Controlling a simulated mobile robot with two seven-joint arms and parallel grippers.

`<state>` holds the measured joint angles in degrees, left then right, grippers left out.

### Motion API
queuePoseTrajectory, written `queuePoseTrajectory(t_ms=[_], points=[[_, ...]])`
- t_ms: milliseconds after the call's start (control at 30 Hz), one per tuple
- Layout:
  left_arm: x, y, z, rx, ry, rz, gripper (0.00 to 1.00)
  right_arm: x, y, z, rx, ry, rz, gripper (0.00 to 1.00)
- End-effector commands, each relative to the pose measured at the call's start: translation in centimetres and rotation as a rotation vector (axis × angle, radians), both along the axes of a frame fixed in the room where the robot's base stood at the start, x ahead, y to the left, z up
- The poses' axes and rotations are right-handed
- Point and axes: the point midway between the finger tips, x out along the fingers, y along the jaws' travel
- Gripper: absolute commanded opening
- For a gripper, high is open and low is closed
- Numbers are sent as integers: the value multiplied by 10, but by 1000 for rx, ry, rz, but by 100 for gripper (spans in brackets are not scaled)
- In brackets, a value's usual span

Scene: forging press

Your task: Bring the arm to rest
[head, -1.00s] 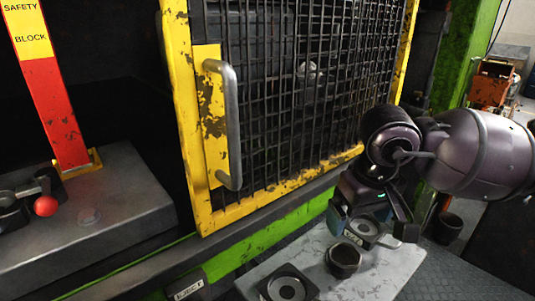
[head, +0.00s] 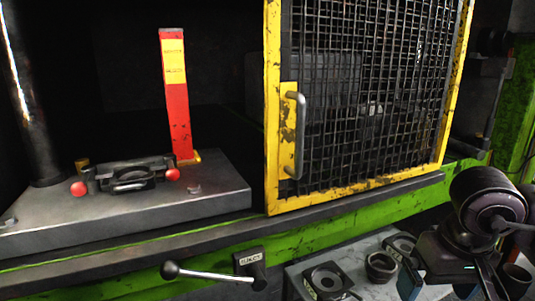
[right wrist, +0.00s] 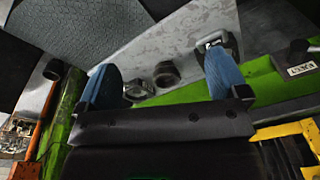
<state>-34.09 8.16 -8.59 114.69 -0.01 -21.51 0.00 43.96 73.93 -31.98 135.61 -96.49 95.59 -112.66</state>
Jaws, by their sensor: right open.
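My right arm comes in at the lower right of the head view, with its right gripper (head: 446,286) low in front of the press, partly cut off by the frame's bottom edge. In the right wrist view the two blue fingers of this gripper (right wrist: 163,75) stand wide apart with nothing held between them. A dark nut-shaped ring (right wrist: 166,74) shows beyond the gap, on a pale slab (right wrist: 180,38). I cannot tell how far the fingers are from it. My left gripper is out of view.
The yellow mesh guard door (head: 273,120) with a grey handle (head: 297,135) stands behind the slab. A lever (head: 215,274) with a black knob sticks out at bottom centre. A red and yellow safety block (head: 177,105) stands upright on the press bed (head: 215,198).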

Motion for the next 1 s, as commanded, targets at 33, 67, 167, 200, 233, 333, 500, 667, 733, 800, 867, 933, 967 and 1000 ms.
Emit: queuePoseTrajectory(t_ms=[33, 67, 167, 200, 233, 333, 500, 667, 733, 800, 867, 933, 967, 1000], points=[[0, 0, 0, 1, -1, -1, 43, -6, 14, -9, 76, 31, -11, 92], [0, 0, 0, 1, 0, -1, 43, -9, 22, -12, 120, 46, -21, 92], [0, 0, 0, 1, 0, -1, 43, -18, 48, -19, 276, 104, -68, 92], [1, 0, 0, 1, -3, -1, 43, -22, 59, -22, 342, 133, -92, 92], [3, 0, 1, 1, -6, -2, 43, -26, 68, -22, 395, 158, -112, 92], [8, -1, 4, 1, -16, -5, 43, -38, 98, -22, 588, 258, -194, 92], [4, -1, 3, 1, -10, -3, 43, -54, 145, -5, 955, 497, -399, 92], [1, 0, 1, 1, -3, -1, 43, -57, 169, 23, 1280, 774, -636, 92], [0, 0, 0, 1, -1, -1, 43, -53, 173, 36, 1412, 907, -748, 92], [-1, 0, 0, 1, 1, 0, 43, -46, 172, 47, 1539, 1048, -867, 92], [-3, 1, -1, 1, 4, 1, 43, -39, 167, 55, 1642, 1173, -971, 92], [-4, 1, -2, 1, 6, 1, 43, -28, 159, 61, 1757, 1324, -1095, 92], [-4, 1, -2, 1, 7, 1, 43, -24, 154, 62, 1804, 1391, -1148, 92], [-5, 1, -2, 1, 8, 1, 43, -17, 147, 63, 1865, 1482, -1220, 92]])
